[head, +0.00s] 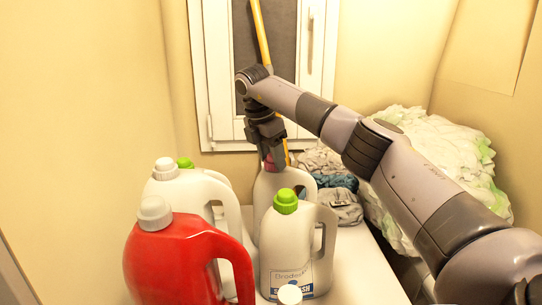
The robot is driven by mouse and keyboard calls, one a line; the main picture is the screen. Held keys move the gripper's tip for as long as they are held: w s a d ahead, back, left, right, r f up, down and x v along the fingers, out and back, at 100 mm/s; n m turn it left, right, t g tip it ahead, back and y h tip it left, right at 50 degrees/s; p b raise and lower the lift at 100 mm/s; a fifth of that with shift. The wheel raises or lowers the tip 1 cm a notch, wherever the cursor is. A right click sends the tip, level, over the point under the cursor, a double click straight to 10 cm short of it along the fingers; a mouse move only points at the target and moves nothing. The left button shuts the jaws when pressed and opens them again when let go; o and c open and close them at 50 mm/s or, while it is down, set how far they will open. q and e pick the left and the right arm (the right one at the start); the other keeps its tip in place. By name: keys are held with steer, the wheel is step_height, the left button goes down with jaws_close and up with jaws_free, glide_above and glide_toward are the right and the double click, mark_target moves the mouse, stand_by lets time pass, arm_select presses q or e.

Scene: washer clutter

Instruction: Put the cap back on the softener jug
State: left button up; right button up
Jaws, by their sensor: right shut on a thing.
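My right gripper (272,164) reaches in from the right and points down over a white jug (270,188) at the back of the white surface. It is shut on a pinkish-red cap (269,162) at the top of that jug. The fingers hide part of the cap and the jug's neck, so I cannot tell whether the cap is seated or just above it. The jug's label is hidden by the jug in front, so I cannot read whether it is the softener. My left gripper is not in view.
A white jug with a green cap (285,202) stands in front. A red jug (180,262) and a white jug with a white cap (165,169) stand left; another green cap (185,162) shows behind. A white cap (290,294) is at the bottom edge. Laundry (430,150) lies right.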

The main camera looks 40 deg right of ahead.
steer(key=o, duration=1.3)
steer(key=shift+c, duration=0.2)
steer(key=n+t, duration=0.1)
steer(key=n, duration=0.2)
steer(key=shift+n, duration=0.3)
steer(key=n+t, duration=0.1)
steer(key=n, duration=0.2)
steer(key=shift+n, duration=0.4)
steer(key=n+y, duration=0.1)
steer(key=n, duration=0.2)
steer(key=shift+t, duration=0.4)
steer(key=n+y, duration=0.1)
steer(key=n, duration=0.3)
steer(key=shift+t, duration=0.3)
